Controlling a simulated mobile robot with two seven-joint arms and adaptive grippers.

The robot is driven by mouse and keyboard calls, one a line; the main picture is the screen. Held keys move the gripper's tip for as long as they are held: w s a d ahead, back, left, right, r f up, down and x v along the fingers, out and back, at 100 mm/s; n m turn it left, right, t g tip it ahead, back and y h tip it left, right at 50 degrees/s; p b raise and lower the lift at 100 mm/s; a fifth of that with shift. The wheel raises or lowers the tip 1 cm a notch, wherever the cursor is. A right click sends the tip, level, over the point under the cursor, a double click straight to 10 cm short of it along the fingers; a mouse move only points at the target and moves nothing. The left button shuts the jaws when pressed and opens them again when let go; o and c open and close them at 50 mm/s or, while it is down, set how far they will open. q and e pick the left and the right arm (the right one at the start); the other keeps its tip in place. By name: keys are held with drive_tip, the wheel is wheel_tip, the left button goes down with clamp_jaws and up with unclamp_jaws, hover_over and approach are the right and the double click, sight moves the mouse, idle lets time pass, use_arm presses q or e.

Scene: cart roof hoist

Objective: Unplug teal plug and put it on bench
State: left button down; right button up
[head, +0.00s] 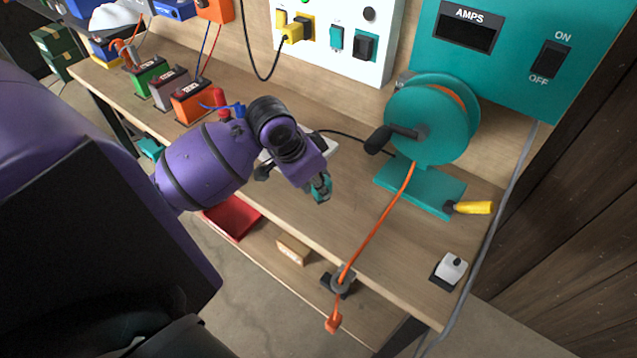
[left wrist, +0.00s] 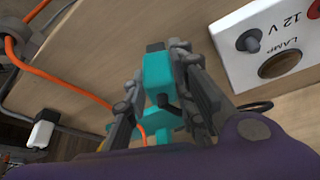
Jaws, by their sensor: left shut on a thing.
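My left gripper (head: 320,187) is above the bench top (head: 350,222), left of the teal cable reel. It is shut on the teal plug (left wrist: 158,76), which shows clearly between the two fingers in the left wrist view (left wrist: 165,95). The plug is out of the wall panel. In the head view only a little teal shows at the fingertips. I cannot tell whether the plug touches the bench. The white panel (head: 325,68) on the back wall has a yellow plug (head: 292,34) and a dark teal-edged socket (head: 365,46). My right gripper is not in view.
The teal reel (head: 430,120) with an orange cord stands to the right. A white "12 V" lamp box (left wrist: 268,50) is close beside the gripper. Several batteries (head: 192,100) stand at left. Bench wood between gripper and orange cord is clear.

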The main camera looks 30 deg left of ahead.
use_arm(q)
drive_tip(key=shift+f, duration=0.5)
drive_tip(key=c, duration=1.4)
unclamp_jaws()
drive_tip(key=v, duration=1.2)
